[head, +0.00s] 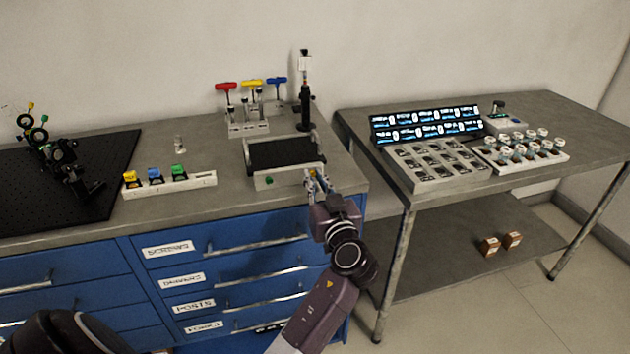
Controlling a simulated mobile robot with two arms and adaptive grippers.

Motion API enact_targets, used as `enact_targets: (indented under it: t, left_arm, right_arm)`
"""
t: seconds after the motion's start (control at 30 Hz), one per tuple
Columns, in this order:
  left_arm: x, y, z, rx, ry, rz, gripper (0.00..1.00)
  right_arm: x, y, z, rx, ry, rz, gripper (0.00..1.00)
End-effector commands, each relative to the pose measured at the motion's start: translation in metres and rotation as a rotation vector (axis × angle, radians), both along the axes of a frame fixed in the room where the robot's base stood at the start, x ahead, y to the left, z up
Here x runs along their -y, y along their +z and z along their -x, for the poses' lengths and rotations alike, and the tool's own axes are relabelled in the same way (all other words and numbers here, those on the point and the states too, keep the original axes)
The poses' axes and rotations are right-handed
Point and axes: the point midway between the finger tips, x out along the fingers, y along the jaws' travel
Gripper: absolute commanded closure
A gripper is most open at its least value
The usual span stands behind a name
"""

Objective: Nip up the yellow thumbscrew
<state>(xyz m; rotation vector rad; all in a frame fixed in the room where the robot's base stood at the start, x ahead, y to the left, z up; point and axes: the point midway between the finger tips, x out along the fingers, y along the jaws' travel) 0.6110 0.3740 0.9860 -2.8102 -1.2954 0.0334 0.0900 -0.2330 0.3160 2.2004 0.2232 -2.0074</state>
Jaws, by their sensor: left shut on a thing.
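A fixture with a black top and a pale frame (290,179) stands near the right front corner of the bench. A green thumbscrew (268,181) sits on its front face. The yellow thumbscrew (313,173) shows as a small yellow patch at the fixture's right front, mostly hidden by my left gripper (317,183). That gripper is shut on it, with its fingers reaching up from the front edge of the bench. Small fingertip details are hard to make out. My right gripper is not in view.
Behind the fixture stands a rack (248,128) of red, yellow and blue T-handle drivers and a dark post (304,108). To the left is a white block (200,180) with coloured pieces. A second table (560,113) with trays stands right, across a gap.

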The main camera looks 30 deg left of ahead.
Motion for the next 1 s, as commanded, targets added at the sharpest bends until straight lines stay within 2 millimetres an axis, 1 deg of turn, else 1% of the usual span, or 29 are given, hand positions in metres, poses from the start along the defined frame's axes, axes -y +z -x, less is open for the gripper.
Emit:
enact_targets:
  t: [0.17,0.47,1.0]
  left_arm:
    - [0.0,-0.001,0.0,-0.128,0.0,-0.106,1.0]
    - [0.0,0.0,0.0,-0.345,0.0,-0.292,1.0]
    - [0.0,0.002,0.0,-0.737,-0.002,-0.626,1.0]
  right_arm:
    - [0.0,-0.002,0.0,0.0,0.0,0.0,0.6]
    - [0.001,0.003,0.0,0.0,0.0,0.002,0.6]
    - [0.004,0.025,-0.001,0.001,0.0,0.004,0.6]
